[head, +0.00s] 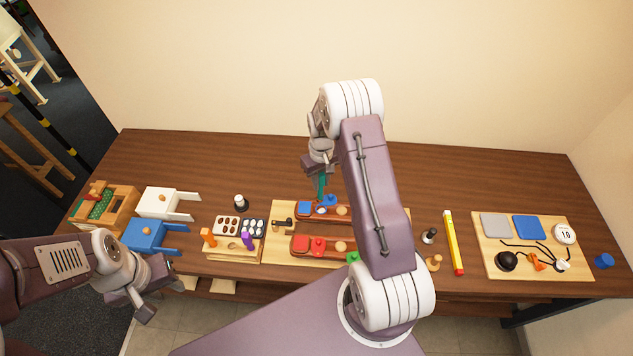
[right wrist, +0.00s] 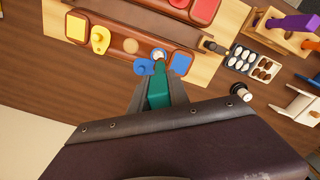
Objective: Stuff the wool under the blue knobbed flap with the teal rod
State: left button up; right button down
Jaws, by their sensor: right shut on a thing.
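My right gripper (head: 320,172) is shut on the teal rod (head: 321,187), which points down at the saddle board. In the right wrist view the teal rod (right wrist: 159,90) sits between the fingertips, its tip close to the blue knobbed flap (right wrist: 145,67). The blue knobbed flap also shows in the head view (head: 329,199). A small pale tuft, apparently the wool (right wrist: 158,54), is beside the flap at the rod's tip; how much is under the flap I cannot tell. A blue square pad (right wrist: 181,63) lies alongside. My left gripper (head: 154,296) is open and empty at the lower left.
The brown saddle holding the blue flap lies on a pale board (head: 283,222), with a red-flapped saddle (head: 305,246) nearer me. A yellow stick (head: 453,240) and another board (head: 487,262) lie right.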

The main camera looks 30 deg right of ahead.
aim_at(322, 191)
jog(key=shift+f, duration=0.4)
jog(key=f+b, duration=0.3)
jog(key=shift+s+d+f, duration=0.3)
jog(key=shift+f, duration=0.05)
jog(key=shift+w+f+b, duration=0.1)
jog(key=shift+f+b, duration=0.15)
jog(key=shift+b, duration=0.05)
jog(key=shift+w+a, duration=0.1)
jog(key=shift+a, duration=0.1)
jog(key=shift+d, duration=0.15)
jog(key=shift+f, duration=0.2)
